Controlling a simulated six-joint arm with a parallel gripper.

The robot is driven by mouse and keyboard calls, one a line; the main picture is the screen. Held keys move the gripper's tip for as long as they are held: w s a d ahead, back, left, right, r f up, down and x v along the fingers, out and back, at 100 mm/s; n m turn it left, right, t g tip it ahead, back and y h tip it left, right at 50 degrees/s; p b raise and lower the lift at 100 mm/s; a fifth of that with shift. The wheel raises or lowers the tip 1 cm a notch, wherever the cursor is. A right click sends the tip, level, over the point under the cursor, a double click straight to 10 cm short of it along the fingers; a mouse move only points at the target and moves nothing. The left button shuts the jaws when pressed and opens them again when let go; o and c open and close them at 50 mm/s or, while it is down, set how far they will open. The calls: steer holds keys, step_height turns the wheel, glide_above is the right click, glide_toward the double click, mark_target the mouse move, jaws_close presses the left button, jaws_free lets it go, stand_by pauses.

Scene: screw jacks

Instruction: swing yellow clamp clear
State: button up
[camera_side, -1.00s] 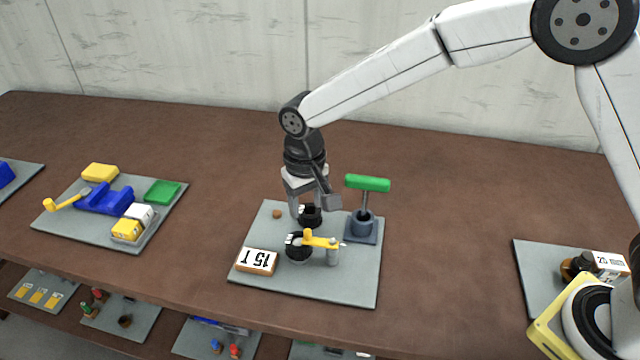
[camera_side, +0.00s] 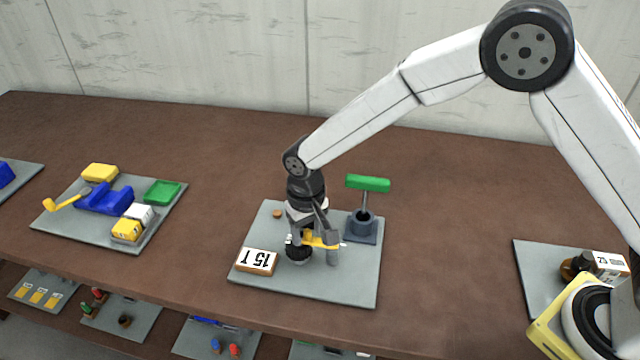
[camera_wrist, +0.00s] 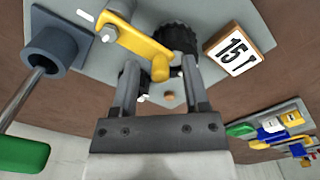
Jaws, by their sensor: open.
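The yellow clamp (camera_side: 322,244) is a flat arm on a grey post (camera_side: 332,257), reaching left over a black round part (camera_side: 298,254). In the wrist view, the yellow clamp (camera_wrist: 140,42) runs from upper left down to my fingers. My gripper (camera_side: 308,238) is open and low at the clamp's free end. A black ribbed part (camera_wrist: 176,38) lies just beyond the fingers.
A grey base plate (camera_side: 350,286) carries the clamp, a "15 T" block (camera_side: 256,261) at left and a blue-grey socket (camera_side: 361,227) at right, with a green-handled tool (camera_side: 367,183) standing in it. Other loaded plates lie far left and right. The bench behind is clear.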

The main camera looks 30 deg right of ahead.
jaws_close()
steer(key=shift+s+a+n, duration=0.1)
steer(key=shift+n, duration=0.2)
steer(key=n, duration=0.2)
steer(key=s+a+n, duration=0.1)
steer(key=n, duration=0.1)
steer(key=shift+s, duration=0.3)
steer(key=s+n, duration=0.1)
steer(key=n, duration=0.1)
steer(key=s+n, duration=0.1)
steer(key=n, duration=0.1)
steer(key=shift+a+n, duration=0.15)
steer(key=shift+n, duration=0.15)
steer(key=n, duration=0.1)
steer(key=s+n, duration=0.1)
steer(key=n, duration=0.1)
steer(key=s+n, duration=0.1)
steer(key=shift+d+n, duration=0.25)
steer(key=shift+n, duration=0.05)
steer(key=shift+s+d+n, duration=0.25)
steer(key=shift+s+n, duration=0.1)
steer(key=shift+n, duration=0.7)
steer(key=shift+s+d+n, duration=0.25)
steer(key=shift+s+n, duration=0.1)
steer(key=shift+n, duration=0.7)
